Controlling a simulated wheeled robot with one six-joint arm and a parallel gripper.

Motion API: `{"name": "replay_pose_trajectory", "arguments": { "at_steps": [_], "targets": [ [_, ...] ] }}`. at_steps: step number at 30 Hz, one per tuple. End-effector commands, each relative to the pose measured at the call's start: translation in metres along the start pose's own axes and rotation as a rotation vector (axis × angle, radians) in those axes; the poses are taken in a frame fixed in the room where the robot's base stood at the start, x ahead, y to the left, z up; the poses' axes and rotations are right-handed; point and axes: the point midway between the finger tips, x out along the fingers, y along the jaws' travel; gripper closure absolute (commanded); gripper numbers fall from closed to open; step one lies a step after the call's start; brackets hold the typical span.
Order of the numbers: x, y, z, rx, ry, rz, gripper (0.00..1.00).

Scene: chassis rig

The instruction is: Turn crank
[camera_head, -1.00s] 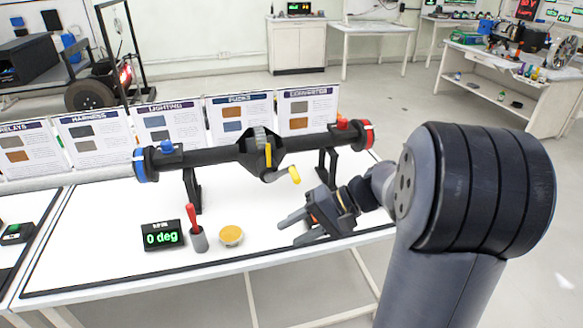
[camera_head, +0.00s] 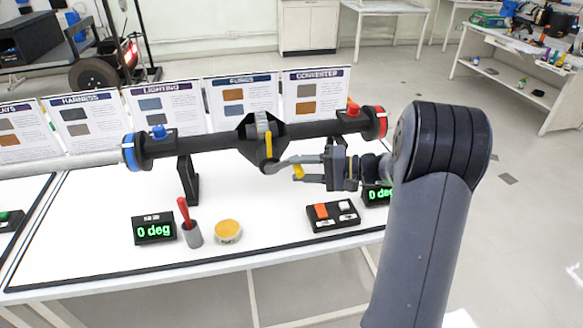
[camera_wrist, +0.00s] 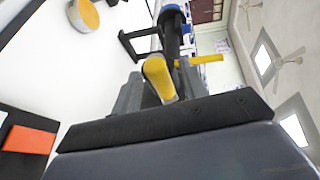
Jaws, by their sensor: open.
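The crank (camera_head: 280,167) hangs from the black hub in the middle of the dark axle tube (camera_head: 205,141). Its yellow handle (camera_head: 298,171) points toward my gripper. My gripper (camera_head: 300,166) is open, its grey fingers reaching left to the handle. In the wrist view the yellow handle (camera_wrist: 160,78) stands between the grey fingers (camera_wrist: 156,92), one on each side. I cannot tell whether either finger touches it. A yellow pointer (camera_head: 268,146) is on the hub; a yellow bar (camera_wrist: 207,59) also shows in the wrist view.
On the white table (camera_head: 90,225) a display reading 0 deg (camera_head: 154,228), a cup with a red tool (camera_head: 191,230), a yellow-topped tin (camera_head: 228,231) and a button box (camera_head: 333,215) stand in front. Printed panels (camera_head: 240,107) line the back. Another display (camera_head: 378,193) is partly hidden by my arm.

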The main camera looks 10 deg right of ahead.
Motion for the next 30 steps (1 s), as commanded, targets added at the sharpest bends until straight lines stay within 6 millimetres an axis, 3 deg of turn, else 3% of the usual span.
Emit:
{"name": "replay_pose_trajectory", "arguments": {
  "at_steps": [6, 17, 30],
  "targets": [
    [0.024, 0.0, 0.0, 0.0, -0.001, 0.0, 0.59],
    [0.029, 0.0, 0.0, 0.0, 0.0, 0.0, 0.59],
    [0.028, 0.0, 0.0, 0.0, 0.0, 0.001, 0.95]
  ]
}}
